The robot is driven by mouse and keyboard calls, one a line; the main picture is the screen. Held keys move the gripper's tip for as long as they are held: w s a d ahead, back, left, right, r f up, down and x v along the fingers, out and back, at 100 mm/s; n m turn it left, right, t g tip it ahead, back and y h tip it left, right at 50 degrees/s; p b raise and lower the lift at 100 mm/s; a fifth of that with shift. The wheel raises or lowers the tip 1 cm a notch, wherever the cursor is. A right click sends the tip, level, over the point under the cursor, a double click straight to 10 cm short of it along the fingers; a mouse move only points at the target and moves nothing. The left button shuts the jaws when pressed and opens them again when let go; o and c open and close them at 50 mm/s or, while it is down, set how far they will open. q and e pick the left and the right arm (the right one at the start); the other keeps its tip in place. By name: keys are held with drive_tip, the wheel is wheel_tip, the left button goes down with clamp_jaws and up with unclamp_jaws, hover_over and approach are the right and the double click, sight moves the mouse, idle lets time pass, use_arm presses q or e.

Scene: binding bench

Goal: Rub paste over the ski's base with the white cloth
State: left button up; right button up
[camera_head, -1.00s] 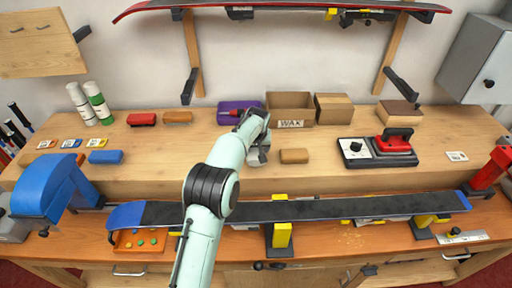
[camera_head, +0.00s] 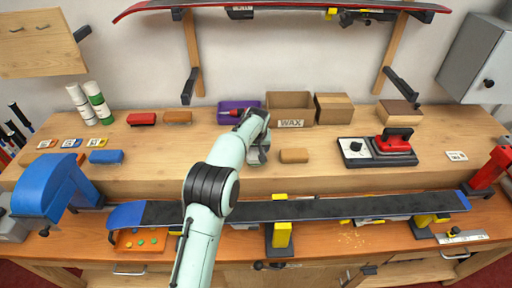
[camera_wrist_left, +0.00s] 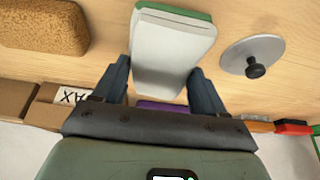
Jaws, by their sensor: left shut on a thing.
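The ski (camera_head: 330,208) lies level, dark base up with blue ends, along the front of the bench on yellow-and-black supports (camera_head: 282,235). My left gripper (camera_head: 258,156) is over the raised wooden shelf behind the ski. In the head view the pad is mostly hidden by the gripper. A round grey lid with a black knob (camera_wrist_left: 253,58) lies beside the pad. My right gripper is not in view.
A tan block (camera_head: 294,156) sits right of my left gripper. The purple bin (camera_head: 230,117) and the WAX box (camera_head: 291,110) stand behind it. A red iron (camera_head: 396,140) stands further right. A blue vise (camera_head: 48,185) rises at the bench's left end.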

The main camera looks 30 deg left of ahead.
sight(256, 149)
use_arm(q)
drive_tip(key=shift+w+r+p, duration=0.1)
drive_tip(key=shift+r+p, duration=0.85)
drive_tip(key=shift+r, duration=2.5)
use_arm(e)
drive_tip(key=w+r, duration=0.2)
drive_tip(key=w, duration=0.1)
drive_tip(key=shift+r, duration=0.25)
use_arm(q)
drive_tip(key=shift+f, duration=0.1)
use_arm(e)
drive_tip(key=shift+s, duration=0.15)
